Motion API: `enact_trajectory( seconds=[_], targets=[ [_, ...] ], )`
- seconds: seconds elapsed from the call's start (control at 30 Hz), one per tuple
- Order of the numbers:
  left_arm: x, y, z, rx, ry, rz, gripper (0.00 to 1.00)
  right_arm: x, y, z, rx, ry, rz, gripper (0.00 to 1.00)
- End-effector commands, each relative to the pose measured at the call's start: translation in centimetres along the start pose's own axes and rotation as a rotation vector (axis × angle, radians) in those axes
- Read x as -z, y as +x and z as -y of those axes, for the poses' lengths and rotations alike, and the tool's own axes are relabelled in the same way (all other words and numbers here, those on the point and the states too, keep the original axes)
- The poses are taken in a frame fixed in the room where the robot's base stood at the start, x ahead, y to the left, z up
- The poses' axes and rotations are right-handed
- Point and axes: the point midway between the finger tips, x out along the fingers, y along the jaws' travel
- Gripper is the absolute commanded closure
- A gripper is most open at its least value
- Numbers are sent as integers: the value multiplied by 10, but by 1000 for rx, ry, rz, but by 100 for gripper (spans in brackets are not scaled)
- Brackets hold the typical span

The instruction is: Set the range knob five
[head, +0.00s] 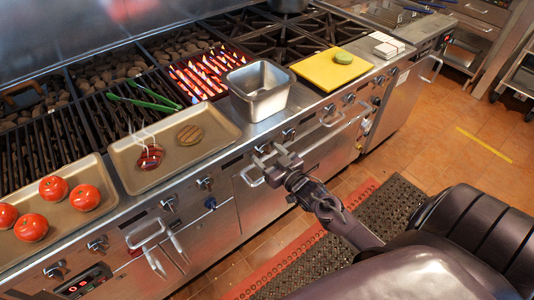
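A row of silver range knobs runs along the steel front panel, among them one knob at the left (168,203), another (205,183), one by my gripper (262,148) and one just right of it (289,134). No readable number shows which is knob five. My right gripper (267,156) is at the panel's front, its two fingers apart and close to the knob by it. I cannot tell whether they touch or straddle that knob. My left gripper is not in view.
A steel pan (258,105), a yellow board (330,70) and a tray (205,155) with a patty and red meat stand above the panel. Tomatoes (85,197) lie on another tray at left. A door handle (247,178) sticks out below my gripper. Flames (197,78) burn at the grill.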

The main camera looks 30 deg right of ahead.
Motion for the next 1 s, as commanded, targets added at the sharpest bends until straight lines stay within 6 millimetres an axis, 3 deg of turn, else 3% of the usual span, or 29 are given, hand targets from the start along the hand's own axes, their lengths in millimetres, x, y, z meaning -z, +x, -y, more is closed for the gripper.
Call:
enact_trajectory(
  seconds=[0.07, 0.3, 0.67, 1.0],
  targets=[
    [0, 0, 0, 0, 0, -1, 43, 0, 0, 0, 0, 0, 0, 46],
    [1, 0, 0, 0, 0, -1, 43, 0, 0, 0, 0, 0, 0, 78],
    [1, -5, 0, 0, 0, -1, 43, 1, 0, 1, 0, 65, 0, 78],
    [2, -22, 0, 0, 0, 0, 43, 3, 0, 1, -2, 313, 0, 78]
  ],
)
